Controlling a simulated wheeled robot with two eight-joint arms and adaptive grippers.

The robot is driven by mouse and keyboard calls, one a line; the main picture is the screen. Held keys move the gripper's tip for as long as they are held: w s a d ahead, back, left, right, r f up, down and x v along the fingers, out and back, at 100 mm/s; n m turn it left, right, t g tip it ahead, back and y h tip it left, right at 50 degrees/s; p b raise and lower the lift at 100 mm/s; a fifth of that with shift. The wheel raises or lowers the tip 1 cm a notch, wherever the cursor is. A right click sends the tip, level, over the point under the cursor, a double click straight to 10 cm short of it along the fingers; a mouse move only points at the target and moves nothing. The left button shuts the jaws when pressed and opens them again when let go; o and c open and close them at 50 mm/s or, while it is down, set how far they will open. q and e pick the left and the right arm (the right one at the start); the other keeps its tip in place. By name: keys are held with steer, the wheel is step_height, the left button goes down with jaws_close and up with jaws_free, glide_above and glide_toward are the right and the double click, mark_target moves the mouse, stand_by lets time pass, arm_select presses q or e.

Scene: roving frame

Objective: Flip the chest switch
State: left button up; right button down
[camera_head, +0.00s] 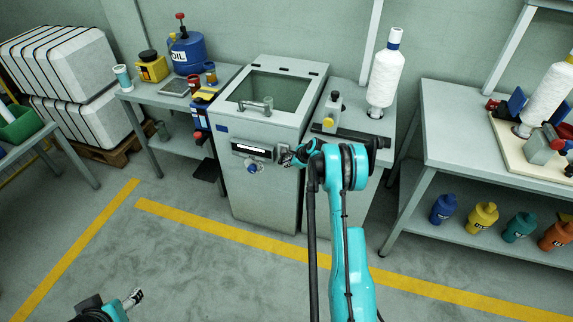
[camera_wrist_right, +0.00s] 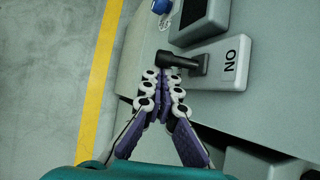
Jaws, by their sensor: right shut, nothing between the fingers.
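The chest (camera_head: 240,128) is a grey cabinet with a windowed lid, standing in the middle of the head view. In the head view my right gripper (camera_head: 287,157) is at the right part of the chest's front and largely hides the switch. My right gripper (camera_wrist_right: 163,78) is shut and empty, its tips close to the lever's knob; I cannot tell whether they touch. My left gripper (camera_head: 132,298) is low at the left, away from the chest.
A dark display panel (camera_head: 250,149) and a blue knob (camera_head: 254,168) are beside the switch. A bench with an oil can (camera_head: 188,52) stands left, and a small table with a white spool (camera_head: 385,78) right. The floor in front is clear.

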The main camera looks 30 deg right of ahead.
mark_target(281, 161)
steer(key=shift+r+y, duration=0.15)
steer(key=shift+y, duration=0.15)
steer(key=shift+r+m+g+y, duration=0.6)
steer(key=shift+r+g+y, duration=0.3)
steer(key=shift+r+g, duration=0.15)
steer(key=shift+r, duration=0.25)
steer(key=shift+r+p, duration=0.35)
steer(key=shift+r, duration=0.3)
